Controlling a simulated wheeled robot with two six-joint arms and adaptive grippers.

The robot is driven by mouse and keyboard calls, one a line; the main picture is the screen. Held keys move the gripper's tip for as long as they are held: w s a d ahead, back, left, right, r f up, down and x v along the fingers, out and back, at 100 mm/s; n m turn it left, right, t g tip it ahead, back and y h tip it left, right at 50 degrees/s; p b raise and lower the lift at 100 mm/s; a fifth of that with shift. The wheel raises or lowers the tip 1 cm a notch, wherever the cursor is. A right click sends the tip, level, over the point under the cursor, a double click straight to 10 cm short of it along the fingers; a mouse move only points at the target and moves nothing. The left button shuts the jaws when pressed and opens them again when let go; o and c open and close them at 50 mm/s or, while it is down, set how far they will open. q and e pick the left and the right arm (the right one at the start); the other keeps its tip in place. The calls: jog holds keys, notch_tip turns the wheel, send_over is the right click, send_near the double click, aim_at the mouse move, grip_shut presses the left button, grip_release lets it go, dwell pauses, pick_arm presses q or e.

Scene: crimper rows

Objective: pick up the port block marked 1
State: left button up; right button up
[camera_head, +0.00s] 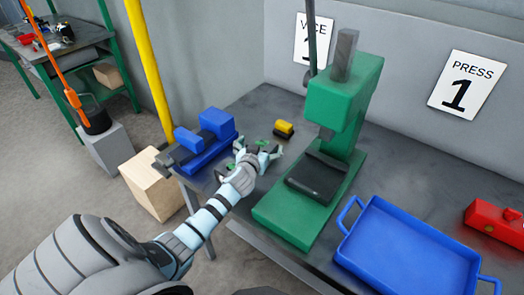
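No block with a readable number 1 shows. A small yellow and black block (284,129) lies on the grey workbench (262,101), between the blue vice and the green press; I cannot read any mark on it. My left gripper (262,150) is over the bench, in front of this block and apart from it in the picture. Its fingers are spread and I see nothing held between them. Small green bits (262,142) show by the fingers; I cannot tell what they are. My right gripper is out of view.
A blue vice (205,141) stands left of the gripper. A blue tray (405,250) and a red box (493,220) are farther right. A wooden crate (152,186) is on the floor.

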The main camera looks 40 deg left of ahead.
pick_arm(q)
jog(key=shift+s+r, duration=0.1)
jog(key=c, duration=1.8)
jog(key=shift+d+r, duration=0.1)
